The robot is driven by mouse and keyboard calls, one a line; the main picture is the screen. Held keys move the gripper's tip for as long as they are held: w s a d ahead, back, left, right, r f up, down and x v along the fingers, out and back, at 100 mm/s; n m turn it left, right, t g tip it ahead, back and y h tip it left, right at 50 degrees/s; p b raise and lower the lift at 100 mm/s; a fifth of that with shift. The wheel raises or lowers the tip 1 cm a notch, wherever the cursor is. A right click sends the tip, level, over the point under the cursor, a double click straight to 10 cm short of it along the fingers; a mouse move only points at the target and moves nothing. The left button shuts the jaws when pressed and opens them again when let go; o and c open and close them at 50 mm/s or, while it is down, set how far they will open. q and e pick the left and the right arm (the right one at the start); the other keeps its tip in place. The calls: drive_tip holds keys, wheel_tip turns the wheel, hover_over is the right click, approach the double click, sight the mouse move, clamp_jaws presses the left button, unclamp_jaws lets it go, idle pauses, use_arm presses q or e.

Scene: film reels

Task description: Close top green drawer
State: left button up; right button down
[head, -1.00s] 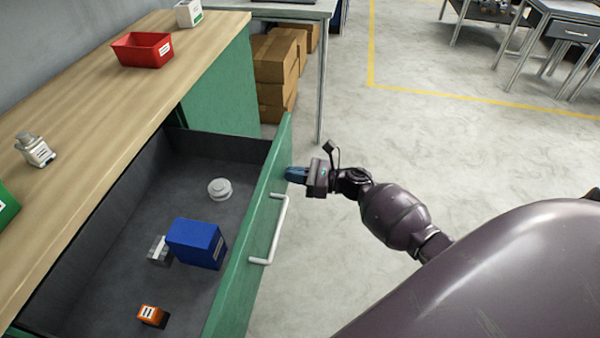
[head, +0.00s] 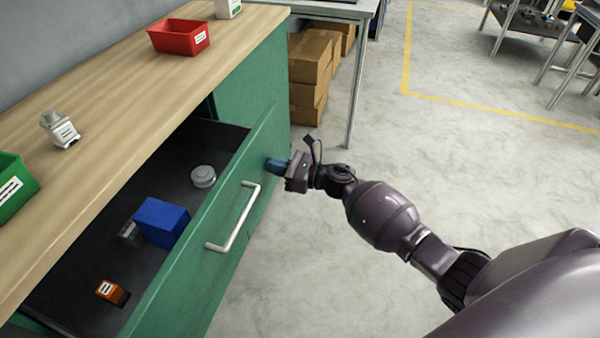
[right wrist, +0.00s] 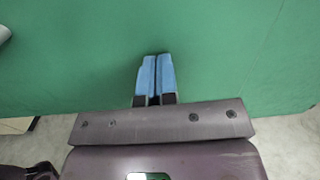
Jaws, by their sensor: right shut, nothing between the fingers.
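The top green drawer (head: 211,269) is partly open, sticking out from under the wooden counter. Its front has a white bar handle (head: 236,222). My right gripper (head: 273,164) is shut and empty, with its blue fingertips at the drawer front, to the right of the handle. In the right wrist view the shut fingers (right wrist: 156,75) point at the green front (right wrist: 220,65); they look to be touching it or very close. Inside the drawer are a blue box (head: 161,222), a white round reel (head: 203,176), an orange box (head: 111,291) and a small grey item (head: 130,232). My left gripper is not in view.
Cardboard boxes (head: 311,60) are stacked under a table behind.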

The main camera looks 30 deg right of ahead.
drive_tip(key=x, duration=0.2)
drive_tip(key=b+x, duration=0.1)
drive_tip(key=x, duration=0.2)
drive_tip(key=f+b+x, duration=0.1)
drive_tip(key=x, duration=0.1)
drive_tip(key=shift+w+a, duration=0.2)
drive_tip(key=shift+a, duration=0.1)
drive_tip(key=b+x, duration=0.2)
drive_tip(key=x, duration=0.7)
drive_tip(key=shift+w+a+r+b, duration=0.1)
drive_tip(key=shift+w+a+b, duration=0.2)
drive_tip(key=shift+b, duration=0.05)
drive_tip(key=shift+w+a+r, duration=0.15)
drive_tip(key=shift+w+a, duration=0.3)
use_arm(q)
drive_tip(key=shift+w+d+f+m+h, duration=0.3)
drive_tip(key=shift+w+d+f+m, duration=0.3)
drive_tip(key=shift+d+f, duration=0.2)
use_arm(e)
drive_tip(key=shift+w+r, duration=0.1)
drive_tip(key=shift+r, duration=0.25)
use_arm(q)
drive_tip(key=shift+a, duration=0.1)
use_arm(e)
drive_tip(key=shift+r, duration=0.15)
